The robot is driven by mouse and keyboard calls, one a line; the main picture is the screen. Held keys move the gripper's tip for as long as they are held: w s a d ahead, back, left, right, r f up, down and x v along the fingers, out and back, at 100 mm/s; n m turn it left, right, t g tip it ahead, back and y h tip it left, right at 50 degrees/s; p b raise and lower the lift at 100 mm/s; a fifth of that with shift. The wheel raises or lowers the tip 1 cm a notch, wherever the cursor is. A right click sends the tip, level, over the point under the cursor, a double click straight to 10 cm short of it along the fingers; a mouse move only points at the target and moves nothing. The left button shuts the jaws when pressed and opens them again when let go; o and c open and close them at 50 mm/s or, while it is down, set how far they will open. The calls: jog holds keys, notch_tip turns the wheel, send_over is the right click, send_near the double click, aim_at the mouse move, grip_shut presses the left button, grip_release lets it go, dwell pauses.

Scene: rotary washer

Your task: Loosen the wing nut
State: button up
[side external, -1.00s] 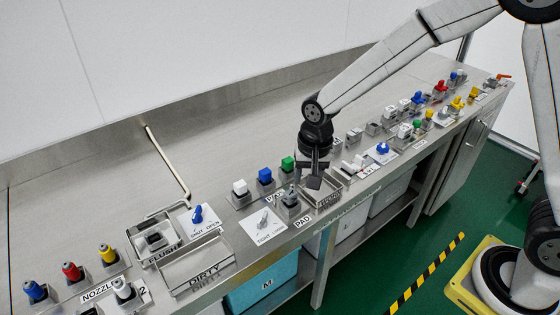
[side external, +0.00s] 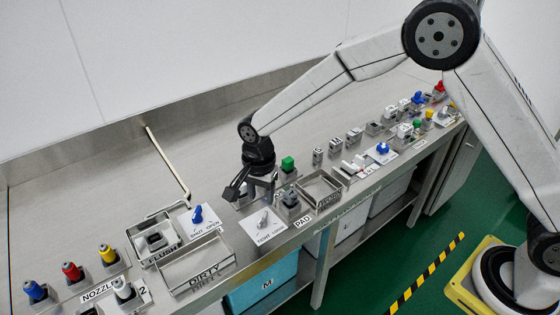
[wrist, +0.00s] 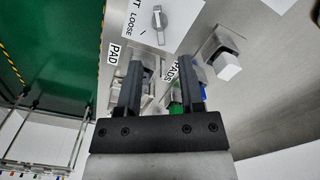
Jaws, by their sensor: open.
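The wing nut (side external: 263,219) is a small grey metal part on a white card marked TIGHT and LOOSE, at the front of the bench. In the wrist view the wing nut (wrist: 159,17) shows at the top, beyond my fingertips, with its wing roughly upright in the picture. My gripper (side external: 236,191) is above the bench, behind and to the left of the nut, apart from it. In the wrist view my gripper (wrist: 165,75) has its two dark fingers spread, with nothing held between them.
A white block (wrist: 227,66) on a metal holder stands right of my fingers in the wrist view. A green block (side external: 287,164) stands right of my gripper. A blue knob (side external: 197,214) and the DIRTY tray (side external: 232,262) lie to the left, the PAD tray (side external: 305,205) right.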

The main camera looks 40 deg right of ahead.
aim_at(262, 216)
jog(key=shift+f, duration=3.55)
grip_shut()
